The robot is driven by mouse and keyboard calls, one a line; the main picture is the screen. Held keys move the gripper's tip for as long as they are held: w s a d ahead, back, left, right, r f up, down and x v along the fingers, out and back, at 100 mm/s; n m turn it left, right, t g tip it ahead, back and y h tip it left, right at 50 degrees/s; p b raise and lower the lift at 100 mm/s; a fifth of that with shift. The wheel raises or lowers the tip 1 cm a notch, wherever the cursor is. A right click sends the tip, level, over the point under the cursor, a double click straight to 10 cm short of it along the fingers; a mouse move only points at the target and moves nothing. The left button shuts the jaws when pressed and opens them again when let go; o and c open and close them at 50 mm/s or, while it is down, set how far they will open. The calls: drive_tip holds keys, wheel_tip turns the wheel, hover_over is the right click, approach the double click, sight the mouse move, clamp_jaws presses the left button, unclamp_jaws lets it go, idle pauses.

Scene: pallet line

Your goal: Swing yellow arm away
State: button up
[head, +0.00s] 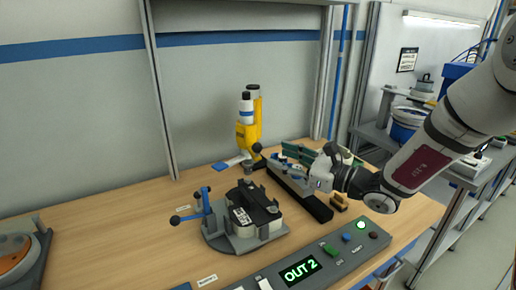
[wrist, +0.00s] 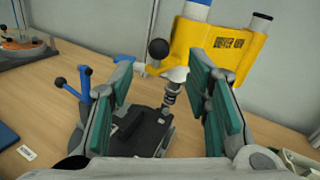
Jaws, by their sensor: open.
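The yellow arm (head: 246,135) stands upright at the back of the bench, with a white-and-blue cylinder on its front. A black ball knob (head: 257,147) shows beside it, close to my fingertips. In the wrist view the yellow arm (wrist: 207,48) fills the upper right, and the black knob (wrist: 158,48) appears between my fingers, above a short ringed rod. My gripper (head: 287,160) is open, with green pads, and comes in from the right. It also shows in the wrist view (wrist: 164,82). Nothing is gripped; whether a finger touches the knob cannot be told.
A grey fixture (head: 243,222) with a black-topped block and blue lever (head: 196,208) stands in front, to the left of my gripper. A control panel reading OUT 2 (head: 300,270) lies at the front edge. The bench's left middle (head: 110,215) is clear.

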sight(261, 150)
drive_tip(key=x, duration=0.9)
drive_tip(key=shift+c, duration=0.3)
drive_tip(key=shift+s, duration=0.1)
clamp_jaws()
